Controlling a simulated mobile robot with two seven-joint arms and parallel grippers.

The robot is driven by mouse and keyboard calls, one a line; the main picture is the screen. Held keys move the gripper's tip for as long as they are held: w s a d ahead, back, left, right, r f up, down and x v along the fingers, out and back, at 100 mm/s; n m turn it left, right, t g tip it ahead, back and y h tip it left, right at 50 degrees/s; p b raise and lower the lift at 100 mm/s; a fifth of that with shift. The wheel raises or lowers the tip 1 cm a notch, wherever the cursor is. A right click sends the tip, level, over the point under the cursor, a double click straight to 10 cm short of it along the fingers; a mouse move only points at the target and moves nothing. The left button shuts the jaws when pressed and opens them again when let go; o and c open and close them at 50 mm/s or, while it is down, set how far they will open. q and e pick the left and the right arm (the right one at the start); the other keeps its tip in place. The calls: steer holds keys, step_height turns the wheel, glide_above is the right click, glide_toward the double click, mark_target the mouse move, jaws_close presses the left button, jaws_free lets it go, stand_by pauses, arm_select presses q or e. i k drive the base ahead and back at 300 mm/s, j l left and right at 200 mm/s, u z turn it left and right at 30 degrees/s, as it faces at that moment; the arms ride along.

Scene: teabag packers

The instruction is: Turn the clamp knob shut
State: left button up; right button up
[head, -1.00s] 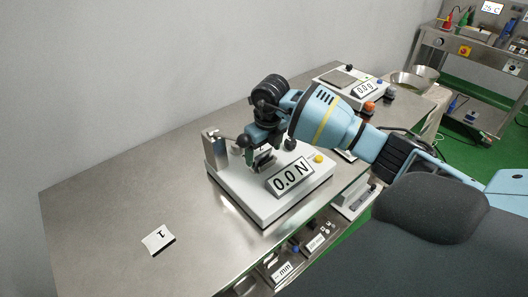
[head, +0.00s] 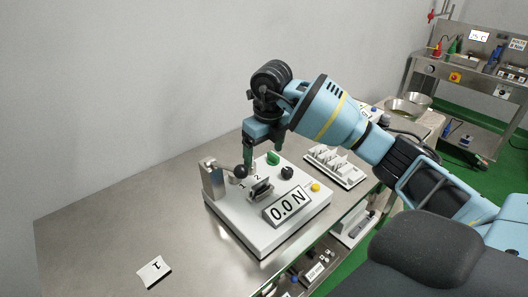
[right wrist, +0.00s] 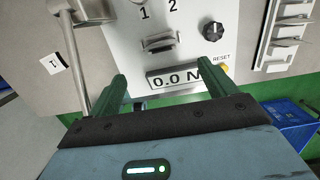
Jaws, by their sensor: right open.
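The white force tester (head: 230,222) stands on the steel table, its display reading 0.0 N. A black round knob (head: 287,172) sits on its top; in the right wrist view this knob (right wrist: 213,30) shows beyond the right finger. A small dark clamp-like part (head: 261,190) lies behind the display, near the marks 1 and 2. A lever with a black ball (head: 240,171) reaches in from the metal post. My right gripper (head: 263,162) is open and empty over the tester's rear; its two green fingers (right wrist: 165,74) stand apart in the wrist view. My left gripper is out of view.
A card marked 1 (head: 154,271) lies at front left. The table's left side is mostly clear.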

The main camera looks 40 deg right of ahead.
mark_target(286, 172)
steer(key=z, duration=1.3)
